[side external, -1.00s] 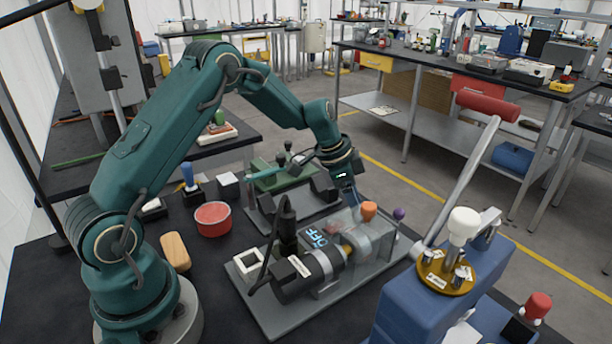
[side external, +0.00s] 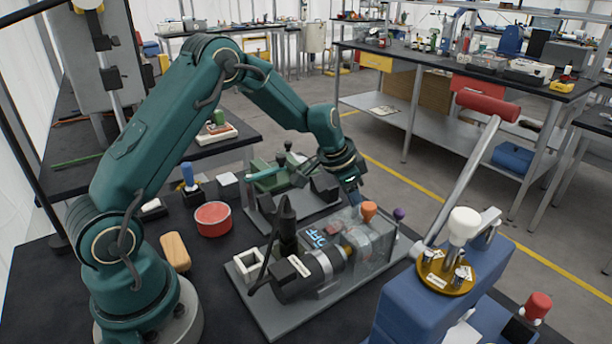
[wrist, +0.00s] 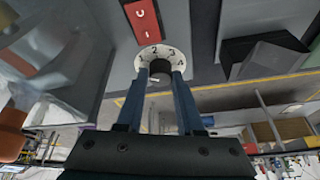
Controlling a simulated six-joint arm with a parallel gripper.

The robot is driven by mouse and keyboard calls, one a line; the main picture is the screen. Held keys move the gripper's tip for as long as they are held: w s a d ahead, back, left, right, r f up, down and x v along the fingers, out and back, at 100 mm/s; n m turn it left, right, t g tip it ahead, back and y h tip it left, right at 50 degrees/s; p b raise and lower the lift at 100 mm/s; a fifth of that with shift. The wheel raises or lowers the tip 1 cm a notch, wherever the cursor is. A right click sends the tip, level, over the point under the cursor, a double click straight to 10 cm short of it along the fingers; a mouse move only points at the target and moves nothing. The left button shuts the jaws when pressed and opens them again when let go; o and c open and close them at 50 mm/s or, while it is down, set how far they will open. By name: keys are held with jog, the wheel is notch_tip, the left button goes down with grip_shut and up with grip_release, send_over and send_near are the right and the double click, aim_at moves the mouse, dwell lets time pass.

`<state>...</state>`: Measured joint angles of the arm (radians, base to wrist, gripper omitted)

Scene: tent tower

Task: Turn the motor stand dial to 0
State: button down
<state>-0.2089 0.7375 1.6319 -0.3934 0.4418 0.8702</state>
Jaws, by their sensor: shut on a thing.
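The motor stand (side external: 325,268) has a grey base, a motor, a clear cover and a lit OFF sign (side external: 316,238). Its dial (wrist: 152,50), in the wrist view, is a white plate with the numbers 1 to 4 showing and a dark round knob (wrist: 159,69) in the middle. My gripper (wrist: 162,76) is shut on the knob, one blue finger on each side. The fingers hide the lower part of the plate, and I see no 0 mark. In the side view my gripper (side external: 353,196) is at the far side of the stand, and the dial is hidden.
An orange knob (side external: 369,208) and a purple knob (side external: 399,214) stand near my gripper. A green machine (side external: 274,176) is behind the stand. A blue machine (side external: 404,300) with a red-handled lever (side external: 488,105) is at front right. A red round tin (side external: 213,219) is on the left.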

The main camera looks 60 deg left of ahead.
jog(key=n+y, duration=0.1)
jog(key=n, duration=0.1)
jog(key=n+y, duration=0.1)
jog(key=n, duration=0.2)
jog(key=shift+w+d+r+n, duration=0.1)
jog(key=shift+d+n, duration=0.1)
jog(key=shift+n, duration=0.4)
jog(key=c, duration=0.5)
grip_release()
jog(key=shift+c, duration=0.2)
jog(key=shift+v, duration=2.5)
jog(key=shift+d+r, duration=0.1)
